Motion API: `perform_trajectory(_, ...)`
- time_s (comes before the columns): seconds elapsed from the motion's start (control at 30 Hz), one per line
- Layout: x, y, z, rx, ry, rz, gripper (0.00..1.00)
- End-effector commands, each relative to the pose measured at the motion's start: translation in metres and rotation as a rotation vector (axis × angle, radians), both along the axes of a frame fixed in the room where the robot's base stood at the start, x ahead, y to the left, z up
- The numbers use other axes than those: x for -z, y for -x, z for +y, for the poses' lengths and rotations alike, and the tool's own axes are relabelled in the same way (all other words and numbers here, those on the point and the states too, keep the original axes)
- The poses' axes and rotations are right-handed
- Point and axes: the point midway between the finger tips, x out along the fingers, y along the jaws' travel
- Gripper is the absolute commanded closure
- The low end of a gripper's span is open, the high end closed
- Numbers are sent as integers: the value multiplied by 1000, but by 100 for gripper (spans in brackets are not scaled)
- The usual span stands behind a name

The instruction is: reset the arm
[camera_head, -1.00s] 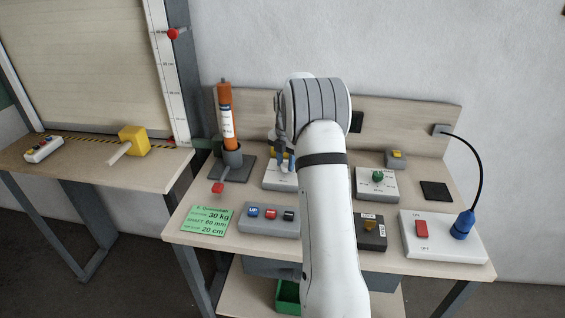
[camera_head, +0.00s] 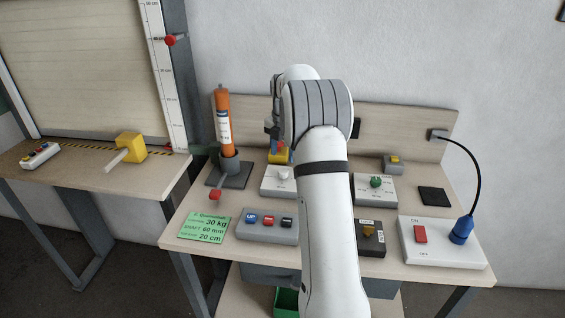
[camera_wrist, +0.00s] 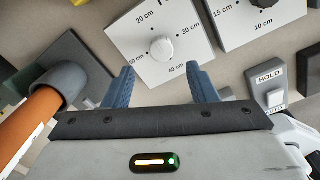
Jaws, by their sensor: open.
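My gripper (camera_wrist: 160,88) shows in the wrist view with its two blue fingers spread apart and nothing between them. Beyond the fingers, in the same view, is a white dial box with a round white knob (camera_wrist: 161,49) and cm markings. In the head view my white arm rises over the middle of the workbench (camera_head: 250,258), and my gripper is mostly hidden behind my wrist. The white knob (camera_head: 284,174) shows there just left of my arm.
An orange cylinder (camera_head: 223,120) stands in a grey holder at the bench's left. A shutter (camera_head: 80,70) stands at left.

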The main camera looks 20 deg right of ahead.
Motion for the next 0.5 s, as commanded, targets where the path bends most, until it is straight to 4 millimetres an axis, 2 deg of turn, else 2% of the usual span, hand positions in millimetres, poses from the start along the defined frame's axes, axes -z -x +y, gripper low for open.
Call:
perform_trajectory(0.17,-12,0,0,0,0,0,48)
perform_trajectory(0.5,-12,0,0,0,0,1,48)
